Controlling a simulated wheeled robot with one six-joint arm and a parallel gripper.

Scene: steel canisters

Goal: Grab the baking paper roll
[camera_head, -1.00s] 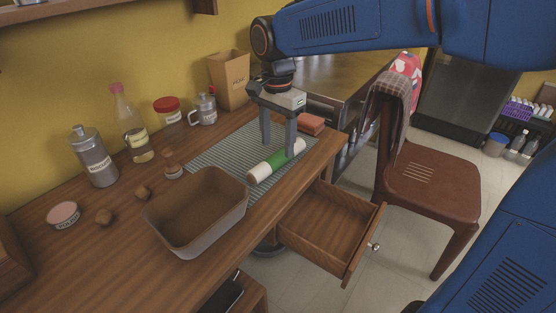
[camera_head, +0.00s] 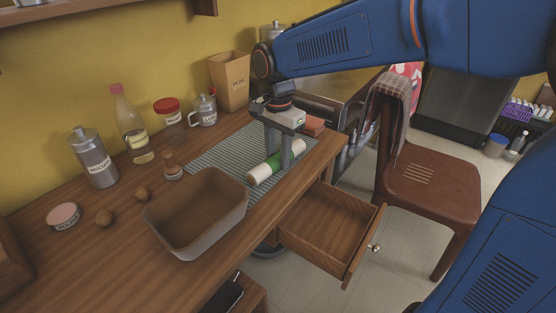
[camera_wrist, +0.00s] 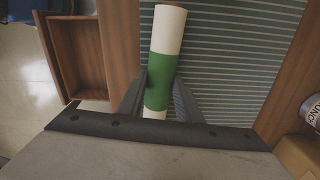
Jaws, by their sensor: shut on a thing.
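The baking paper roll (camera_head: 262,170) is a white cylinder with a green band. It lies on the striped grey mat (camera_head: 218,157) near the front edge of the counter. My gripper (camera_head: 278,160) points down over it, with one finger on each side, shut on the roll around its green part. The roll also shows in the wrist view (camera_wrist: 168,32), running between both fingers (camera_wrist: 160,95). Its near end is partly hidden by the gripper body.
A grey bin (camera_head: 197,213) stands left of the mat, and an open drawer (camera_head: 325,235) juts out below the counter. A reddish sponge-like block (camera_head: 314,126) lies behind the gripper. A bottle (camera_head: 132,130), a canister (camera_head: 93,160) and jars line the wall. A chair (camera_head: 430,190) stands right.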

